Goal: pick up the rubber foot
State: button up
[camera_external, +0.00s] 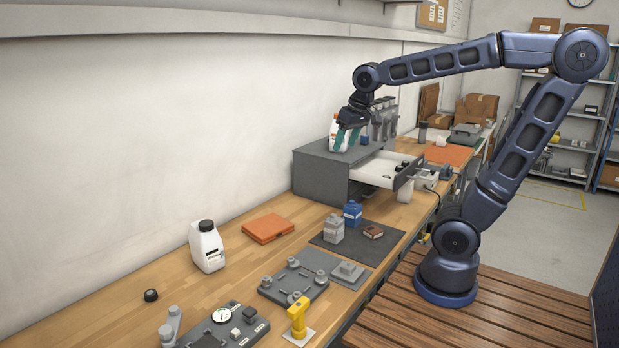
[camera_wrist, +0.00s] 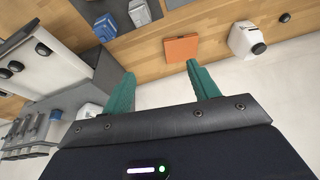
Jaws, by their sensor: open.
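A small black round piece (camera_external: 151,295) that looks like a rubber foot lies alone on the wooden bench at the near left; it also shows at the upper right of the wrist view (camera_wrist: 285,17). Small dark round pieces (camera_external: 404,165) lie in the open white drawer, and they show at the left edge of the wrist view (camera_wrist: 15,66). I cannot tell for sure which is the rubber foot. My gripper (camera_external: 347,140), with teal fingers, is above the grey drawer cabinet, far from the bench piece. In the wrist view my gripper (camera_wrist: 160,71) is open with nothing between its fingers.
The grey cabinet (camera_external: 320,172) has its drawer (camera_external: 377,172) pulled out. A white bottle (camera_external: 334,138) stands on top, close behind my fingers. On the bench are a black-capped white bottle (camera_external: 207,247), an orange case (camera_external: 266,228) and grey fixtures (camera_external: 293,281). Bare wood surrounds the black piece.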

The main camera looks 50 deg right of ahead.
jog(key=w+a+m, duration=0.2)
jog(key=w+a, duration=1)
jog(key=w, duration=0.4)
jog(key=m+h, duration=0.3)
send_over(150, 293)
jog(key=s, duration=0.2)
jog(key=f, duration=3.2)
jog(key=shift+w+a+f, duration=0.15)
jog(key=shift+a+f, duration=0.2)
jog(key=shift+a, duration=0.05)
jog(key=shift+a+x, duration=0.2)
jog(key=shift+x, duration=1.1)
jog(key=shift+a+x, duration=0.15)
jog(key=shift+x, duration=1.2)
jog(key=shift+f, duration=0.15)
jog(key=c, duration=1.1)
jog(key=shift+o, duration=0.2)
